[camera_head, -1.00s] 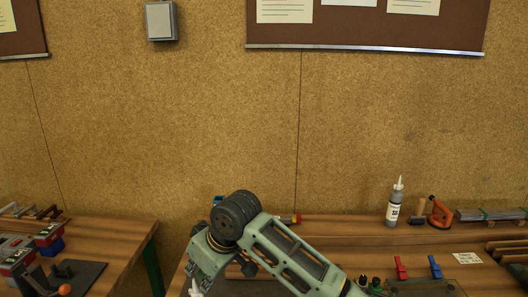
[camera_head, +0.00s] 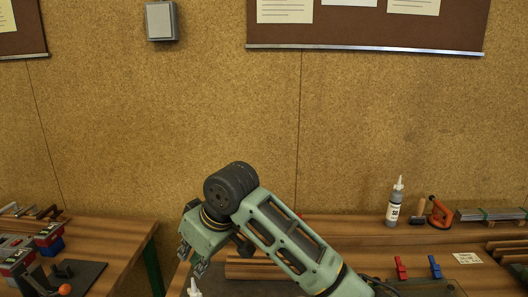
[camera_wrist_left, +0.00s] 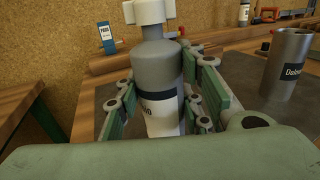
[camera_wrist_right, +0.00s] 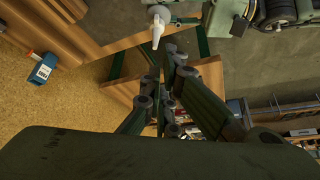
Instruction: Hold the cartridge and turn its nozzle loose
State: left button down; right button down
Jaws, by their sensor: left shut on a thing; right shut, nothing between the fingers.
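The cartridge (camera_wrist_left: 158,80) is grey with a white label and stands upright between the fingers of my left gripper (camera_wrist_left: 160,115), which is shut on it. Its white winged nozzle (camera_wrist_left: 150,12) is on top; the tip is cut off in the left wrist view. In the head view only the white nozzle tip (camera_head: 194,288) shows, at the bottom edge. The nozzle (camera_wrist_right: 157,28) also shows in the right wrist view, beyond the fingertips. My right gripper (camera_head: 199,268) is shut and empty, just above the nozzle tip, apart from it. It also shows in the right wrist view (camera_wrist_right: 162,85).
A grey metal tin (camera_wrist_left: 288,62) stands right of the cartridge in the left wrist view. A blue box (camera_wrist_left: 106,38) is behind. A second bench (camera_head: 112,245) lies left, past a gap.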

notch_tip(320, 180, down, 7)
dwell(0.5)
jog(key=shift+w+a, duration=0.15)
jog(key=shift+w, duration=0.25)
dwell(0.6)
pick_arm(q)
jog(key=shift+s+d, duration=0.1)
jog(key=shift+d, duration=0.15)
pick_arm(e)
jog(key=shift+w+a, duration=0.15)
jog(key=shift+a, duration=0.1)
jog(key=shift+w+d, duration=0.15)
jog(key=shift+w, duration=0.1)
dwell(0.4)
jog(key=shift+r, duration=0.1)
dwell(0.3)
pick_arm(q)
jog(key=shift+a, duration=0.25)
pick_arm(e)
notch_tip(320, 180, up, 6)
send_over(193, 284)
jog(key=d, duration=0.3)
jog(key=shift+s+a, duration=0.25)
jog(key=shift+s, duration=0.05)
